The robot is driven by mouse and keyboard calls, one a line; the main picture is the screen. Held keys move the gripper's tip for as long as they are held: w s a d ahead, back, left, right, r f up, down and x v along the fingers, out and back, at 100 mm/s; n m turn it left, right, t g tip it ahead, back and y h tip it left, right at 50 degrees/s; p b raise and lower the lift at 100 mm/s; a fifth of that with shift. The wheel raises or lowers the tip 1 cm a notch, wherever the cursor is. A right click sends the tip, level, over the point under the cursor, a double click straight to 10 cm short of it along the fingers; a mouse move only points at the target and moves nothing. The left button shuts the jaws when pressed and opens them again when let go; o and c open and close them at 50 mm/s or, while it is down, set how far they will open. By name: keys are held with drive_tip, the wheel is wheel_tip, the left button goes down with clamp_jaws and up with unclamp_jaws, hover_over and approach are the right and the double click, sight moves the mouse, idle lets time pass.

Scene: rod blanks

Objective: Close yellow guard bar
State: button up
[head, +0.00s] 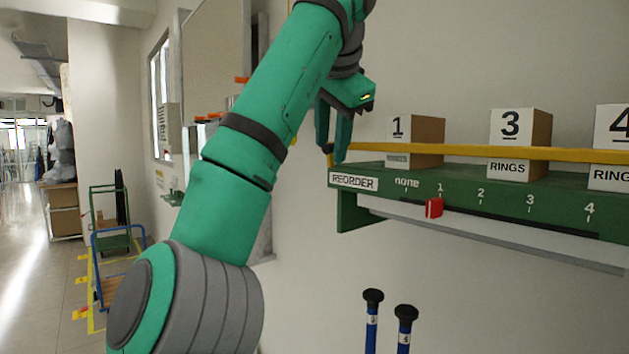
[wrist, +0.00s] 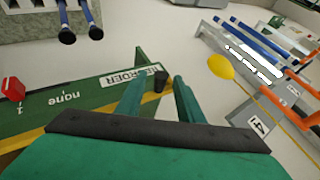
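The yellow guard bar (head: 460,151) runs level across the fronts of the white-faced boxes, above the green shelf (head: 365,208). Its left end reaches my gripper (head: 333,150) at the shelf's left end. In the wrist view the bar (wrist: 28,136) comes in from the lower left toward the fingers. Whether the bar is latched is not visible.
Boxes marked 1 (head: 398,128) and 3 (head: 510,124) stand on the shelf behind the bar. A red slider (head: 434,207) sits at 1 on the REORDER scale. Two blue rods with black caps (head: 373,297) stand below. Carts (head: 110,240) stand at far left.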

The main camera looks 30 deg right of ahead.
drive_tip(key=shift+w+a+f+n+t+h, duration=0.15)
drive_tip(key=shift+a+f+n+h, duration=0.2)
drive_tip(key=shift+h, duration=0.4)
drive_tip(key=shift+s+a+f+n+t+h, duration=0.15)
drive_tip(key=shift+a+f+n+h, duration=0.2)
drive_tip(key=shift+h, duration=0.4)
wheel_tip(320, 180, down, 8)
drive_tip(key=n+t+h, duration=0.7)
drive_tip(key=h, duration=0.3)
drive_tip(key=r+v, duration=0.1)
drive_tip(key=v, duration=0.9)
drive_tip(key=w+a+f+n+t+y, duration=0.1)
drive_tip(key=w+a+f+n, duration=0.1)
drive_tip(key=f, duration=0.5)
drive_tip(key=w+a+f+n+t+y, duration=0.1)
drive_tip(key=w+a+f+n+y, duration=0.1)
drive_tip(key=f, duration=0.6)
drive_tip(key=shift+w+a+n+t+y, duration=0.3)
drive_tip(key=shift+w+a, duration=0.4)
drive_tip(key=shift+a, duration=0.15)
